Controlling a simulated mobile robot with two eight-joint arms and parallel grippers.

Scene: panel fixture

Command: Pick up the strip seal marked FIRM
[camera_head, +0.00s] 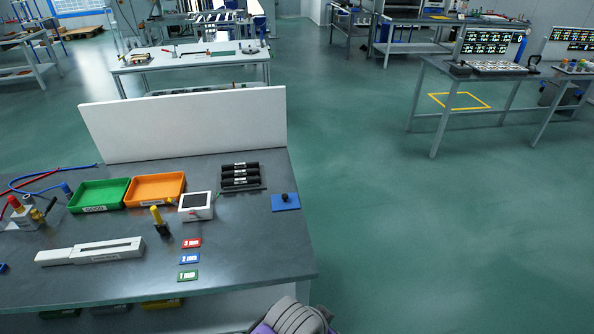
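Three black rod-like strips (240,177) lie side by side in a dark holder at the back right of the near workbench. They look like the strip seals. Each has a small white label, too small to read, so I cannot tell which one is marked FIRM. Neither of my grippers shows in the head view. Only a grey and purple part of my own body shows at the bottom edge, apart from the strips.
The near workbench (235,262) has a white back panel (185,125). A green tray (98,194), an orange tray (155,188), a white box (196,207), a yellow-handled tool (157,216), a slotted grey block (108,250) and a blue plate (286,203) stand on it.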

